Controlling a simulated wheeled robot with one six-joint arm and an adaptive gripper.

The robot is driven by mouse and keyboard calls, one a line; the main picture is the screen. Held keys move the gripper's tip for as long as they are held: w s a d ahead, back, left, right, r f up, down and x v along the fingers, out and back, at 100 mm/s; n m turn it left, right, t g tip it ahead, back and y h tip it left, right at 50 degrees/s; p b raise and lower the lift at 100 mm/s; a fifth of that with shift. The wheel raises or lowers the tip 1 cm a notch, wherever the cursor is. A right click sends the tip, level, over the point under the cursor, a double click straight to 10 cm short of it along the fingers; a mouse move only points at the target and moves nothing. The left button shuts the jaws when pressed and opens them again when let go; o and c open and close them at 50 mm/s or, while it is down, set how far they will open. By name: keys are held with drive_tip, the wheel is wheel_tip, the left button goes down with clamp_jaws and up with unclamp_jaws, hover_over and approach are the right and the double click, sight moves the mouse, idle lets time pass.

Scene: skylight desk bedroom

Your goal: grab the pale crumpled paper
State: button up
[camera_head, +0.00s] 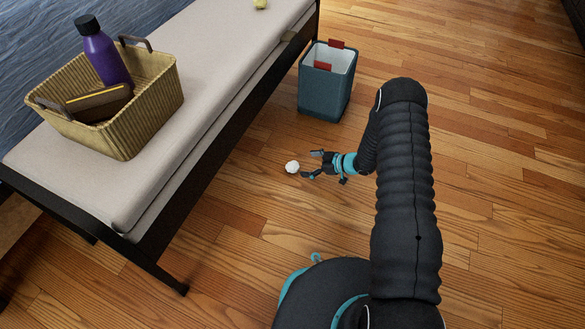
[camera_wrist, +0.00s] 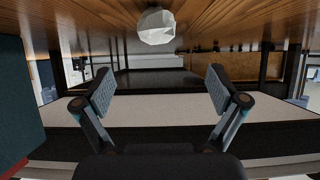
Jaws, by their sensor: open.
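The pale crumpled paper (camera_head: 292,167) is a small white ball on the wooden floor, beside the bench and just left of my gripper (camera_head: 308,164) in the head view. In the wrist view the paper (camera_wrist: 156,27) shows at the top centre, against the floor, which appears upside down there. My gripper (camera_wrist: 160,92) is open, with its two fingers spread wide and nothing between them. The paper lies beyond the fingertips and is apart from them as far as I can see.
A teal bin (camera_head: 326,96) with a white liner and red tabs stands behind the gripper. The cushioned bench (camera_head: 215,60) with a dark frame is at left, holding a wicker basket (camera_head: 158,108) with a purple bottle (camera_head: 103,52). Open wooden floor (camera_head: 500,180) lies to the right.

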sight(295, 164)
drive_tip(key=shift+x, duration=1.55)
drive_tip(key=shift+b+x, duration=0.55)
drive_tip(key=shift+x, duration=2)
drive_tip(key=shift+d+f, duration=0.1)
drive_tip(key=c, duration=0.8)
